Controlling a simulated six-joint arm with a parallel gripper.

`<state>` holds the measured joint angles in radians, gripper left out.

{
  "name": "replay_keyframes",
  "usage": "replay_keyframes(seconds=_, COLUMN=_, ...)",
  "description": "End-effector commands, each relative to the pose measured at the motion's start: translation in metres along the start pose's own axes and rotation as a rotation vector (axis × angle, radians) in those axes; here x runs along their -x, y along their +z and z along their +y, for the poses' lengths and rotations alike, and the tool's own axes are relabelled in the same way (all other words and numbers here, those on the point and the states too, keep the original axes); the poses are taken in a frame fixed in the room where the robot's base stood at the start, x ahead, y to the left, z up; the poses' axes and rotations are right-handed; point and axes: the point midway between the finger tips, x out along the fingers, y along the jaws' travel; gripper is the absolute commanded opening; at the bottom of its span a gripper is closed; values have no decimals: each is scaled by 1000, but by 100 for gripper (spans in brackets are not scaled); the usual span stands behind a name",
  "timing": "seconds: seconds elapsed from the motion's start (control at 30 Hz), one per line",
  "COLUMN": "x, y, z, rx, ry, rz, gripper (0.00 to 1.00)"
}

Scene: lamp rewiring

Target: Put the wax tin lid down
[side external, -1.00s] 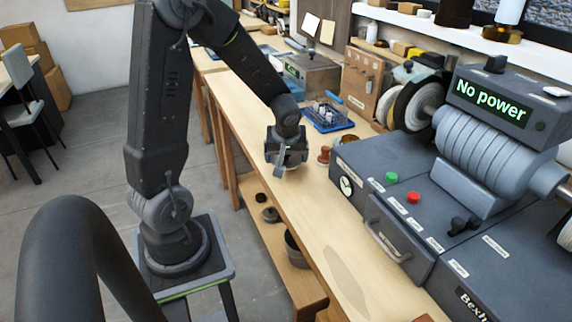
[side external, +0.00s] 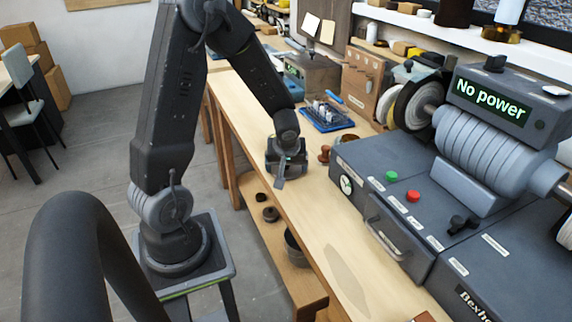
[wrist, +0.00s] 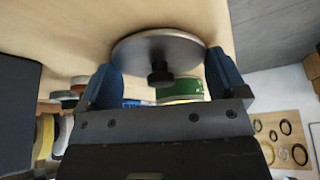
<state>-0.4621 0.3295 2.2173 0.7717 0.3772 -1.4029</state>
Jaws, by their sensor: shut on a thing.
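The wax tin lid (wrist: 158,45) is a round, flat, greyish metal disc with a dark knob, seen in the wrist view. It sits between the two blue fingers of my gripper (wrist: 164,70), which is shut on it. In the side view my gripper (side external: 281,177) points down low over the left part of the wooden bench. The lid is too small and covered to make out there, and I cannot tell whether it touches the bench.
A blue tray (side external: 328,117) of small items lies behind my gripper on the bench. A reddish-brown knobbed piece (side external: 324,154) stands close to its right, beside the large grey machine (side external: 400,165). The bench top (side external: 318,222) in front is mostly clear.

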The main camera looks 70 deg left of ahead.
Motion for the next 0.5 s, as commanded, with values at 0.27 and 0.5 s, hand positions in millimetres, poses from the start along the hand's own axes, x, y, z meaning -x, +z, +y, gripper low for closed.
replay_keyframes(seconds=0.27, x=-10, y=7, z=-4, rx=-2, ry=-2, rz=-22, gripper=100)
replay_keyframes(seconds=0.5, x=-8, y=6, z=-4, rx=-3, ry=-3, rz=-22, gripper=100)
